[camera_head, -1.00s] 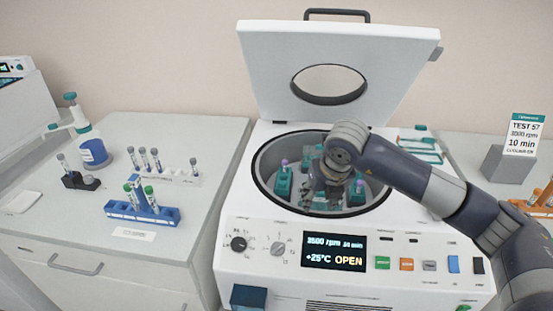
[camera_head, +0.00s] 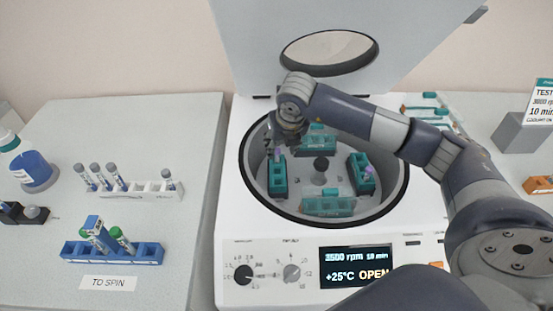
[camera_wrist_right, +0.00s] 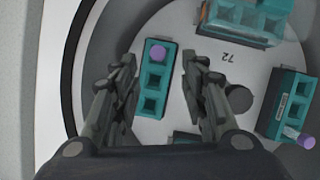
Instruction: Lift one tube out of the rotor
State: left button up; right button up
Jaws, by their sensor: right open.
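The centrifuge's open bowl holds a rotor (camera_head: 321,168) with several teal buckets. The left bucket (camera_head: 278,183) holds a tube with a purple cap (camera_head: 277,153), which also shows in the right wrist view (camera_wrist_right: 157,52). The right bucket (camera_head: 362,178) holds another purple-capped tube (camera_head: 369,159), seen in the right wrist view (camera_wrist_right: 298,136). My right gripper (camera_head: 283,143) is above the left bucket. In the wrist view its open fingers (camera_wrist_right: 163,72) are on both sides of that bucket, with nothing gripped. Contact cannot be told. My left gripper is out of view.
The raised lid (camera_head: 240,40) stands behind the bowl, and the bowl's dark rim (camera_head: 247,185) surrounds the rotor. On the left bench are a white rack (camera_head: 150,192) with grey-capped tubes and a blue rack (camera_head: 75,255) with green-capped tubes. The display reads OPEN.

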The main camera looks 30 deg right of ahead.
aim_at(278, 151)
jog(key=p+x, duration=0.1)
jog(key=x, duration=0.1)
jog(key=p+x, duration=0.1)
jog(key=x, duration=0.2)
jog(key=shift+w+r, duration=0.2)
jog(key=shift+w, duration=0.1)
jog(key=shift+w+f, duration=0.1)
jog(key=shift+f, duration=0.3)
jog(key=shift+w+f, duration=0.1)
jog(key=c, duration=0.4)
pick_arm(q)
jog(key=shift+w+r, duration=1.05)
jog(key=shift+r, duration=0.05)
pick_arm(e)
jog(key=c, duration=0.5)
